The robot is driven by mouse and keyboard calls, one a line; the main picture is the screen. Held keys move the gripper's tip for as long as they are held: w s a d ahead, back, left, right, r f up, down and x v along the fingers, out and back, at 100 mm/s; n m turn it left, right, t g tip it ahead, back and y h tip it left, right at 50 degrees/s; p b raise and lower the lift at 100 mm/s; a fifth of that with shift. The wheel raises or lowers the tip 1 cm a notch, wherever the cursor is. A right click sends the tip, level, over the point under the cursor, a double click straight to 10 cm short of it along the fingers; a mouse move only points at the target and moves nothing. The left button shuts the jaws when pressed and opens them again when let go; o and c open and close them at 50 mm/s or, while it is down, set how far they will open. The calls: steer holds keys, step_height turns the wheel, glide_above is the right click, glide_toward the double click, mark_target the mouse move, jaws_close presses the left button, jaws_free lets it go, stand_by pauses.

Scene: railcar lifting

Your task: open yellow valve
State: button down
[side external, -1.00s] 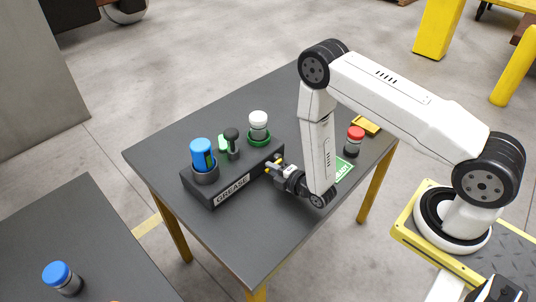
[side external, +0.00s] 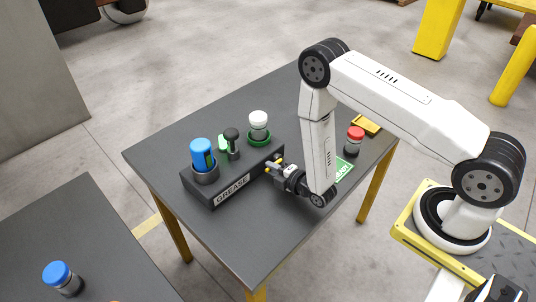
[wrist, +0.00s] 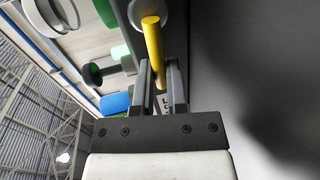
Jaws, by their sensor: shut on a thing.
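The yellow valve handle (wrist: 153,45) is a yellow bar in the wrist view, running between my gripper's two dark fingers. My gripper (wrist: 160,70) is shut on it. In the side view my gripper (side external: 280,168) reaches the right end of the black GREASE box (side external: 232,188), where small yellow parts of the valve handle (side external: 270,160) show at the fingertips. The fingers partly hide the valve there, so its exact angle is hard to tell.
A red-capped bottle (side external: 354,140) and yellow tray (side external: 367,125) stand right of my arm. The table's front (side external: 255,235) is clear.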

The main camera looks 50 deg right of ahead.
steer(key=shift+d+r+m+y, duration=0.1)
steer(key=shift+r+m+y, duration=0.4)
steer(key=shift+m, duration=0.6)
steer(key=c, duration=0.7)
jaws_free()
steer(key=shift+o, duration=0.2)
steer(key=shift+s, duration=0.1)
steer(key=shift+s+d+r, duration=0.1)
steer(key=shift+s+r, duration=0.15)
steer(key=shift+s, duration=1)
steer(key=shift+s+d+r, duration=0.1)
steer(key=shift+s+r, duration=0.2)
steer(key=shift+s, duration=0.95)
steer(key=shift+s+r, duration=0.25)
steer(key=shift+s, duration=1)
